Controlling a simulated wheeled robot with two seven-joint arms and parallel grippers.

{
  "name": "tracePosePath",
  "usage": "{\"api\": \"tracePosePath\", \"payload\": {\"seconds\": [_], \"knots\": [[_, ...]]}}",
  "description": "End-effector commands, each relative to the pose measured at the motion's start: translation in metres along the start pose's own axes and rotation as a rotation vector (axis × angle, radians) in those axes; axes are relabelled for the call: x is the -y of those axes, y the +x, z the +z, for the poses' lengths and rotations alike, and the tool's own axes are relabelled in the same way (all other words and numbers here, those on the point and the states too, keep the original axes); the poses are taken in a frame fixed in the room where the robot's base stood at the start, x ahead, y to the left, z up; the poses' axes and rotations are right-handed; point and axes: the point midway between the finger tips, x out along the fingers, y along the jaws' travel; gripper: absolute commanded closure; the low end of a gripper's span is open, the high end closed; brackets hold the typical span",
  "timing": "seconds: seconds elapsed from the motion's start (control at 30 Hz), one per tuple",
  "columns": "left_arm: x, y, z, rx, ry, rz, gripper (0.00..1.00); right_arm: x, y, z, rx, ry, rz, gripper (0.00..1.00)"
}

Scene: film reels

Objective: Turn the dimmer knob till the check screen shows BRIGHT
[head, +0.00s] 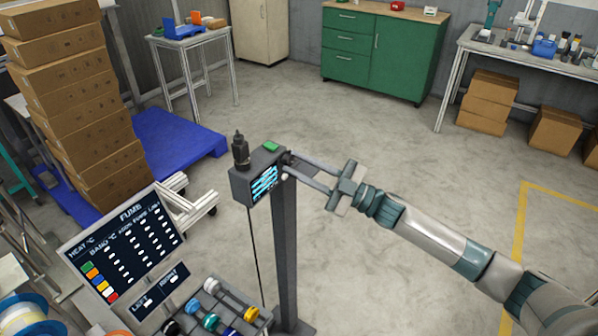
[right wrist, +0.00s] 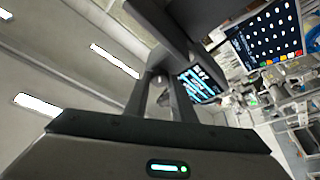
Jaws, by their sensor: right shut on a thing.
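A dark control box (head: 240,185) stands on top of a grey post. Its small check screen (head: 264,183) is lit with pale blue marks on black, too small to read. The screen also shows at a steep slant in the right wrist view (right wrist: 203,84). My right gripper (head: 289,166) reaches in from the right, its two fingers at the box's right side. It is shut on the dimmer knob, which is mostly hidden between the fingertips. The fingers also show in the right wrist view (right wrist: 163,82). My left gripper is not in view.
A green button (head: 270,146) and a black fitting (head: 240,150) sit on top of the box. Stacked cartons (head: 75,100) rise at the left.

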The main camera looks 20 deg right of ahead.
Motion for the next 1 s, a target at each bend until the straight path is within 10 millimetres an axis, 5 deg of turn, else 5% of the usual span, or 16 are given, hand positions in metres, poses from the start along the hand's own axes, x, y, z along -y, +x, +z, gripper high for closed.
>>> {"api": "tracePosePath", "payload": {"seconds": [0.8,0.83,0.87,1.0], "knots": [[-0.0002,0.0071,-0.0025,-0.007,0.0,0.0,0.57,-0.0014,0.0,0.0,0.001,-0.154,-0.064,0.99],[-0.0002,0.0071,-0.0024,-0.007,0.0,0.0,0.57,-0.0014,0.0,0.0,0.001,-0.154,-0.064,0.7],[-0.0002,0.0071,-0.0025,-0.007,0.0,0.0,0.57,-0.0014,0.0,0.0,0.001,-0.154,-0.064,0.63],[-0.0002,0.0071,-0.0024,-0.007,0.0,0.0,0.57,-0.0015,0.0,0.0,0.001,-0.153,-0.064,0.58]]}}
